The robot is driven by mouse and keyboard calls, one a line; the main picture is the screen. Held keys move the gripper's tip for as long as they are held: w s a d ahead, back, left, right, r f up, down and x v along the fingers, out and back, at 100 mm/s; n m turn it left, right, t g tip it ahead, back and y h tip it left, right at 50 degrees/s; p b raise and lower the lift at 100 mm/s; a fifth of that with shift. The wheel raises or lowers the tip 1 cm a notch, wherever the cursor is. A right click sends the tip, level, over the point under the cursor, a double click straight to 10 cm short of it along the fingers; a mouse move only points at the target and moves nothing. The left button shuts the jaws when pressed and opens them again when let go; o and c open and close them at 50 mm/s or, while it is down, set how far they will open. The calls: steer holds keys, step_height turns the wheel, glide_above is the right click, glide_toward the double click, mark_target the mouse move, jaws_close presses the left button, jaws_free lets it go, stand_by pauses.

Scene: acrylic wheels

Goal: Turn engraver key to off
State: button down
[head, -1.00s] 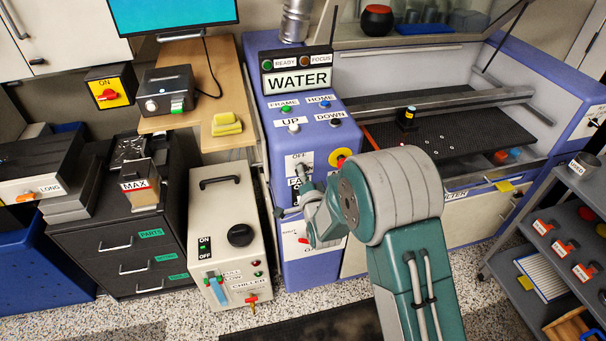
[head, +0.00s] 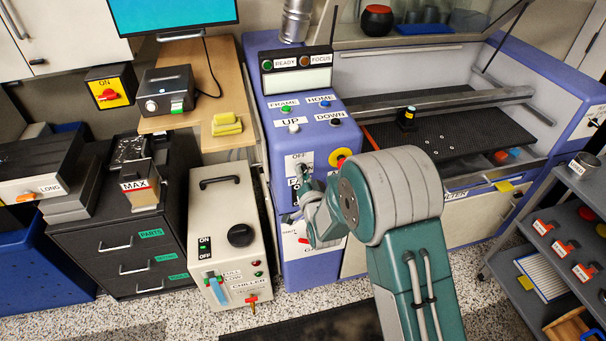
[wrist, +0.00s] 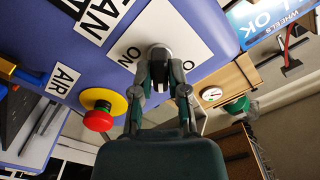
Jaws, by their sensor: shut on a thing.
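The engraver key (wrist: 158,53) sits in a white plate (wrist: 205,28) on the blue engraver body; an ON label is beside it in the wrist view. In the head view, an OFF label (head: 299,157) stands above the key switch (head: 307,169). My gripper (wrist: 160,72) is shut on the key, one finger on each side. The fingers hide part of the key, so its exact angle is hard to tell. In the head view my wrist (head: 318,215) covers the panel just below the switch.
A red emergency button on a yellow base (wrist: 99,119) is close to my gripper. FAN (wrist: 100,20) and AIR (wrist: 65,78) labels are nearby. FRAME, HOME, UP and DOWN buttons (head: 310,112) are above on the console. The beige chiller (head: 228,235) stands left.

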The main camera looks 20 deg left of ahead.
steer(key=n, duration=0.2)
steer(key=f+n, duration=0.1)
steer(key=n, duration=0.1)
steer(key=shift+s, duration=0.15)
steer(key=n, duration=0.4)
steer(key=c, duration=0.5)
jaws_free()
steer(key=shift+n, duration=0.3)
steer(key=shift+r, duration=0.25)
steer(key=shift+v, duration=3.4)
steer(key=shift+r, duration=0.15)
